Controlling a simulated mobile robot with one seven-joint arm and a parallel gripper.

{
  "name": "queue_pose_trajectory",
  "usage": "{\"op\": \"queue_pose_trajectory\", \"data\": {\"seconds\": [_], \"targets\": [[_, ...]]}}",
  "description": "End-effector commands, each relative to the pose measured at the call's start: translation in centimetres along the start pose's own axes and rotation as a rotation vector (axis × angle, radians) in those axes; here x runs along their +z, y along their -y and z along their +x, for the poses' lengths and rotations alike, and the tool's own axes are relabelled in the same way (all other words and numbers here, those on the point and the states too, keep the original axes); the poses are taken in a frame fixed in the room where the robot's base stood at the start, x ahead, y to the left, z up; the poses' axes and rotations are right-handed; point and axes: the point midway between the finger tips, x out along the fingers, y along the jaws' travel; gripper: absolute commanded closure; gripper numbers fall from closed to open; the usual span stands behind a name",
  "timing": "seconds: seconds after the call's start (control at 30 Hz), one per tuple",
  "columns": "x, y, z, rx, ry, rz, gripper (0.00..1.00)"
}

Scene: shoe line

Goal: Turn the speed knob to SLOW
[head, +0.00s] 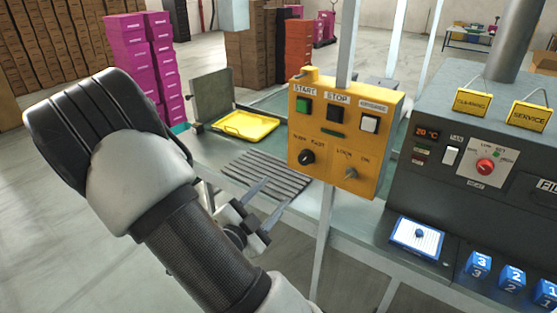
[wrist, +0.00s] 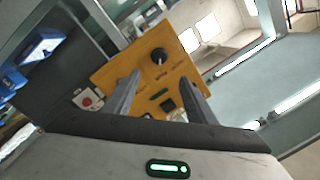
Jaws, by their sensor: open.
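The yellow control panel (head: 325,170) stands on a post. Its round black speed knob (head: 306,157) is at the lower left, under small lettering that looks like SLOW and FAST. I cannot tell which way its pointer is set. My gripper (head: 274,197) is open and empty, below and left of the panel, with its fingers apart from it. In the wrist view, the panel (wrist: 125,75) appears rotated beyond my gripper (wrist: 160,82). A black knob (wrist: 158,55) shows beyond the fingertips, roughly between them, not touched.
The panel also has a green START button (head: 303,105), a black STOP button (head: 335,114), a white button (head: 370,124) and a lower right switch (head: 350,173). A dark machine (head: 450,190) with a red knob (head: 485,165) stands right. A yellow tray (head: 246,125) lies behind the gripper.

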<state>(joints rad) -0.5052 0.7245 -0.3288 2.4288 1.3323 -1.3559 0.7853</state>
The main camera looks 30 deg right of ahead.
Motion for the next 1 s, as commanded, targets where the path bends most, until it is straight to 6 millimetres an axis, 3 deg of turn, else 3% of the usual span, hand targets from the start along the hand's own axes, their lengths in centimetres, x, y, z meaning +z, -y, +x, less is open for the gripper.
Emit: {"op": "queue_pose_trajectory", "data": {"seconds": [0.17,0.7,1.0], "targets": [[-0.2,0.0,1.9,0.000,-0.008,0.001,0.49],[-0.2,0.1,13.4,0.000,-0.005,0.000,0.49],[-0.1,0.0,16.9,-0.001,-0.002,-0.001,0.49]]}}
